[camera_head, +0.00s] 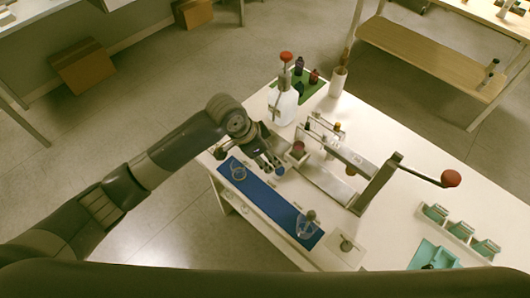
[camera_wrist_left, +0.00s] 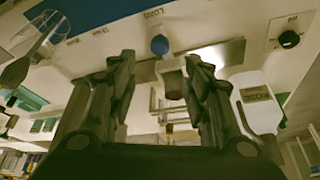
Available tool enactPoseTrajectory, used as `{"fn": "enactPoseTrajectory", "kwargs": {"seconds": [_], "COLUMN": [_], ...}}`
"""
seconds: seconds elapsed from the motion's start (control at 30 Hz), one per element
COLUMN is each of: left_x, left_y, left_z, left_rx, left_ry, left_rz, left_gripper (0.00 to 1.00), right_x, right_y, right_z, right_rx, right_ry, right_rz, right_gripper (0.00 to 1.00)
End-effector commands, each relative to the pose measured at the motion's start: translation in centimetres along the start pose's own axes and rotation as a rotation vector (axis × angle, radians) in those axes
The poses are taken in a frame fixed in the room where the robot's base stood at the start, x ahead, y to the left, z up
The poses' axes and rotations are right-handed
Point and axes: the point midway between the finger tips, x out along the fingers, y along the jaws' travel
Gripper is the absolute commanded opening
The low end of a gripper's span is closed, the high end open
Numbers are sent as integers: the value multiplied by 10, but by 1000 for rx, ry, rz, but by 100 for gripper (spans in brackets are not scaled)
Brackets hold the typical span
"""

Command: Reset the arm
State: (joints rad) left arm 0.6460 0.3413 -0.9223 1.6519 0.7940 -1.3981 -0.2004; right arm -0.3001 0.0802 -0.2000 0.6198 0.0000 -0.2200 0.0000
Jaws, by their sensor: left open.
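My left gripper (camera_head: 268,163) reaches in from the left over the near left part of the white table, beside the blue mat. In the left wrist view its two fingers (camera_wrist_left: 158,75) stand apart, with nothing held between them. A small blue round thing (camera_head: 279,171) is close to the fingertips in the head view; it also shows beyond them in the left wrist view (camera_wrist_left: 159,44). A dark red-topped item (camera_head: 298,147) stands just past the gripper. My right gripper is in neither view.
A blue mat (camera_head: 262,198) bears two clear glass vessels (camera_head: 238,172) (camera_head: 306,229). A white jug with a red top (camera_head: 283,107) stands behind the gripper. A lever press with a red knob (camera_head: 376,185) stands to the right. Teal containers (camera_head: 434,213) are at far right.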

Motion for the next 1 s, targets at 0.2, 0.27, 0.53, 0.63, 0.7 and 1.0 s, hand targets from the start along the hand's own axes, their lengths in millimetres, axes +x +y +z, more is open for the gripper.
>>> {"fn": "enactPoseTrajectory", "kwargs": {"seconds": [0.2,0.27,0.53,0.63,0.7,1.0], "left_x": [-12,-13,-12,-12,-12,-5], "left_y": [0,0,0,0,1,46], "left_z": [0,0,0,0,0,14], "left_rx": [0,0,0,0,0,-93], "left_ry": [0,0,0,0,0,68], "left_rz": [0,0,0,0,1,17], "left_gripper": [46,46,46,46,46,46], "right_x": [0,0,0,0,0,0], "right_y": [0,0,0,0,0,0], "right_z": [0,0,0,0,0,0], "right_rx": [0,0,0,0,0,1], "right_ry": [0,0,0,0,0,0], "right_rz": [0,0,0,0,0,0], "right_gripper": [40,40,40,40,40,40]}}
